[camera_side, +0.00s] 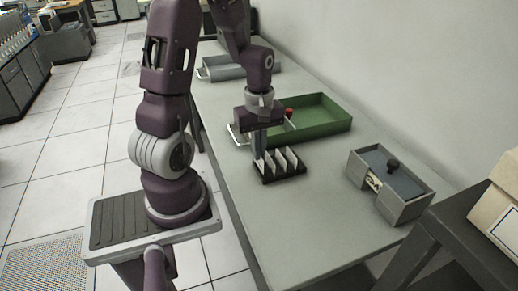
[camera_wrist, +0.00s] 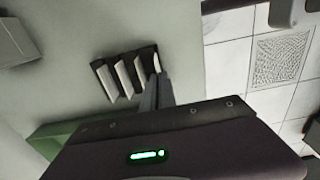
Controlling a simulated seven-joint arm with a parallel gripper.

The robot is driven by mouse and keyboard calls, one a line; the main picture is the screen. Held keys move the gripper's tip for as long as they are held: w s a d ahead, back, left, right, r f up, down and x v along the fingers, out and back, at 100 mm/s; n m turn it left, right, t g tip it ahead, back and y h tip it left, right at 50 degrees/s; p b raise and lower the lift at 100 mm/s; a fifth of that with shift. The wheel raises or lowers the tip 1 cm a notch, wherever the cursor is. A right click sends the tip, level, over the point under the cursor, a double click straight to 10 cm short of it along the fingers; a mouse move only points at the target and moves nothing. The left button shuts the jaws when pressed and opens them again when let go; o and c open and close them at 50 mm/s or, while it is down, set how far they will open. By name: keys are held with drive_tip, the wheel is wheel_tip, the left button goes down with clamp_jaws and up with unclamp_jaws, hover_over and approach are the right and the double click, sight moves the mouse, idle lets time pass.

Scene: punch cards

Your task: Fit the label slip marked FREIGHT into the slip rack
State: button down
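The slip rack (camera_side: 284,177) is a small black base with several pale upright plates, standing on the bench; it also shows in the wrist view (camera_wrist: 113,98). My gripper (camera_side: 258,156) points down at the rack's left end in the side view. In the wrist view my gripper's two fingers (camera_wrist: 156,80) are close together at the rack's right end. A pale slip (camera_wrist: 156,62) shows at the fingertips, and the fingers look shut on it. It is upright at the end of the rack; I cannot tell how deep it sits. No FREIGHT marking is readable.
A green tray (camera_side: 327,119) with a red item (camera_side: 289,112) stands just behind the rack. A grey tray (camera_side: 222,72) is farther back. The bench in front of the rack (camera_side: 290,225) is clear.

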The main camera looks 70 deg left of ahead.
drive_tip(key=shift+f, duration=0.15)
drive_tip(key=shift+f, duration=0.8)
drive_tip(key=c, duration=1.6)
unclamp_jaws()
wheel_tip(320, 180, up, 7)
drive_tip(key=shift+r, duration=0.1)
